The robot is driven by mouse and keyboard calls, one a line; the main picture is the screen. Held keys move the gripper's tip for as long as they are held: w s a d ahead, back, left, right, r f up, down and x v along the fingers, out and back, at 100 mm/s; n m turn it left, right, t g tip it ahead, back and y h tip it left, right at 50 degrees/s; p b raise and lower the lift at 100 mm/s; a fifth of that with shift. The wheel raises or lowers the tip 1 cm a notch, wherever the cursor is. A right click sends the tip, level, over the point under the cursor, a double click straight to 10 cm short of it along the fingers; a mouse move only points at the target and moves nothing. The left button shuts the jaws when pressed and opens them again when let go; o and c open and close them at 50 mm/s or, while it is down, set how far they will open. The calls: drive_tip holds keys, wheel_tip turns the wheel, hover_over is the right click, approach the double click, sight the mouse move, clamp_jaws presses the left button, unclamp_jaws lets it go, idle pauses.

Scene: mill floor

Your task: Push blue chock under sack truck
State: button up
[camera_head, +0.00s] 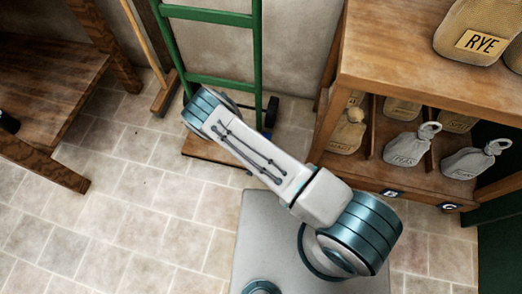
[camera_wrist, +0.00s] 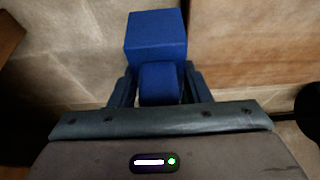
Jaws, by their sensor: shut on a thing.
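The blue chock (camera_wrist: 156,36) shows in the wrist view as a square block with a smaller rounded grip toward me. My gripper (camera_wrist: 160,82) is shut on that grip, one dark finger on each side. The chock is close to the pale tiled floor; I cannot tell whether it touches it. The green sack truck (camera_head: 257,62) stands upright against the wall in the head view, its toe plate (camera_head: 201,149) low in front. My arm hides part of the truck and my gripper there. A small dark blue-black shape (camera_head: 271,111) beside the truck is too small to identify.
A wooden shelf unit (camera_head: 392,72) with several sacks stands at the right. A wooden bench (camera_head: 45,88) is at the left, with a wooden-handled tool (camera_head: 148,47) beside the truck. Tiled floor (camera_head: 130,215) is clear at lower left.

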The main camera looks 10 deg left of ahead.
wheel_tip(320, 180, down, 5)
drive_tip(key=b, duration=0.3)
drive_tip(key=shift+r, duration=0.15)
drive_tip(key=shift+w+d+r+b, duration=0.15)
drive_tip(key=shift+w+b, duration=0.35)
drive_tip(key=shift+w, duration=0.9)
drive_tip(key=shift+w+d+r+b, duration=0.15)
drive_tip(key=shift+w+b, duration=0.3)
drive_tip(key=shift+w, duration=0.95)
drive_tip(key=shift+f, duration=0.1)
drive_tip(key=shift+f+b, duration=0.15)
drive_tip(key=shift+b, duration=0.15)
drive_tip(key=shift+w+d+b, duration=0.1)
drive_tip(key=shift+w+b, duration=0.3)
drive_tip(key=shift+w, duration=0.55)
